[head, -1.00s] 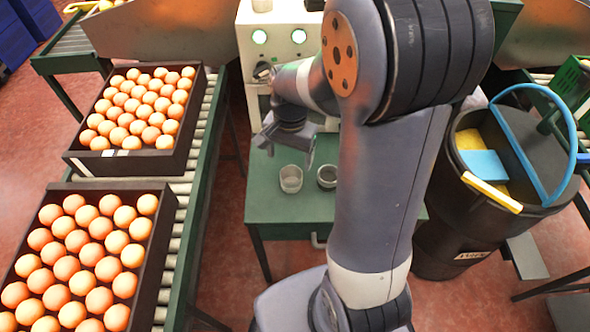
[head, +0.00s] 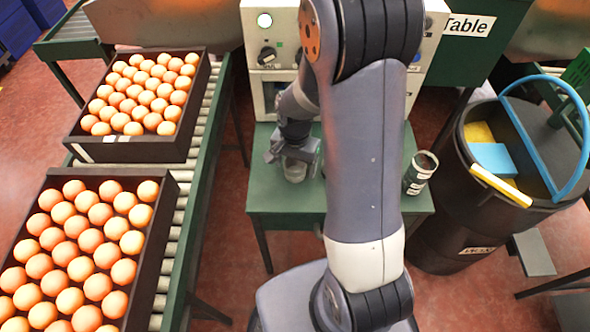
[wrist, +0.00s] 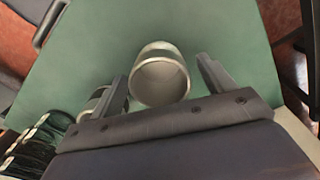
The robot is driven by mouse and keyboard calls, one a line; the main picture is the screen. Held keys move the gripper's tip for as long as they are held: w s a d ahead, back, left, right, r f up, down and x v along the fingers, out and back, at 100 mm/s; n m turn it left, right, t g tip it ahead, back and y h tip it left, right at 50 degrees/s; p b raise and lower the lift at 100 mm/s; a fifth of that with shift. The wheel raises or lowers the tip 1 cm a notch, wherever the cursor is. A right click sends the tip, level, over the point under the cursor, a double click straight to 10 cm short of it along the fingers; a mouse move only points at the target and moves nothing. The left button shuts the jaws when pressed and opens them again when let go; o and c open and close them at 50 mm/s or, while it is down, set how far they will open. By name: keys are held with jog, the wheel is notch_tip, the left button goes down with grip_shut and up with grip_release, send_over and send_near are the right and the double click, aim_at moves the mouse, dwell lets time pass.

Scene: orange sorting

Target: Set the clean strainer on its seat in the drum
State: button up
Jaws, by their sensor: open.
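My gripper (head: 292,156) is low over the green table, and its open fingers also show in the wrist view (wrist: 162,74). A pale grey, round, hollow cup-like piece (head: 295,172) stands on the table below it. In the wrist view this piece (wrist: 160,80) lies between the two fingertips, with gaps visible at the sides. I cannot tell whether it is the clean strainer. A dark cup with pale markings (head: 420,173) stands at the table's right. A black drum-like barrel (head: 452,222) stands right of the table; no strainer seat can be made out.
The green table (head: 285,200) has bare surface at its front. A pale machine with knobs (head: 266,80) stands behind it. Blue and yellow pieces (head: 491,158) lie in the barrel's mouth.

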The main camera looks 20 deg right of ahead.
jog(key=shift+c, duration=0.5)
jog(key=c, duration=1.1)
